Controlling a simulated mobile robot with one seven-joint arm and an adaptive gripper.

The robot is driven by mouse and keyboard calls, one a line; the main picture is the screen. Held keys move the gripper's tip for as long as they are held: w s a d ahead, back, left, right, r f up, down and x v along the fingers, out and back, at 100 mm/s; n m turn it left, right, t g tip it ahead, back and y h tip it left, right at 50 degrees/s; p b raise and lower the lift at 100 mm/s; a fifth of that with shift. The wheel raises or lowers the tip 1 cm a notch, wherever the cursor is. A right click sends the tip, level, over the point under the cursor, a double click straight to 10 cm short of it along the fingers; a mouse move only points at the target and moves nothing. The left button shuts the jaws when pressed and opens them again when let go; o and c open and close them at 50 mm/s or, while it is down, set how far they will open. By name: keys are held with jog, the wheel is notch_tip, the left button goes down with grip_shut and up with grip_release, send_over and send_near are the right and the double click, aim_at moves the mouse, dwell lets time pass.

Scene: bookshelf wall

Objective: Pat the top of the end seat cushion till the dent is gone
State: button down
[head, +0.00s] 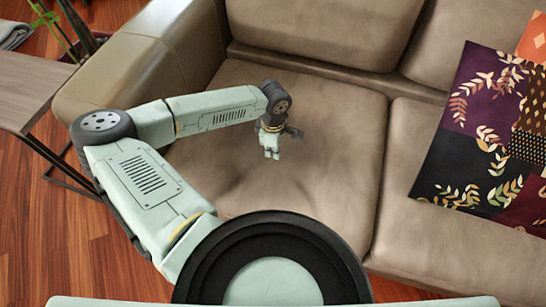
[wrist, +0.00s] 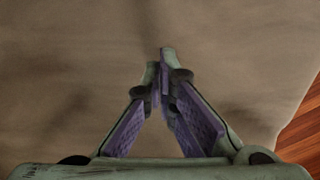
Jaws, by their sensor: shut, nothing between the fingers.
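The end seat cushion (head: 325,165) is tan-brown and lies beside the sofa's left armrest in the head view. Darker shading and soft creases show on its top, to the front and left of my gripper. My gripper (head: 271,154) points down over the middle of this cushion. In the wrist view the cushion (wrist: 70,70) fills most of the picture, and the fingers (wrist: 159,75) meet at their tips with nothing between them. I cannot tell whether the fingertips touch the cushion.
A patterned throw (head: 490,140) or pillow lies on the neighbouring seat at the right. The backrest (head: 325,30) rises behind the cushion, and the armrest (head: 130,70) stands at the left. A small side table (head: 35,90) and a plant are farther left. Wooden floor (wrist: 302,130) shows past the cushion's edge.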

dwell(0.4)
notch_tip(320, 180, down, 3)
jog(key=b, duration=0.3)
jog(key=shift+f, duration=0.2)
notch_tip(320, 180, up, 4)
jog(key=shift+r+p, duration=0.2)
jog(key=shift+p, duration=0.9)
jog(key=shift+r, duration=0.15)
notch_tip(320, 180, down, 3)
jog(key=b, duration=0.2)
jog(key=shift+r+b, duration=0.1)
jog(key=shift+b, duration=0.2)
jog(key=shift+r+p, duration=0.9)
jog(key=shift+r, duration=0.95)
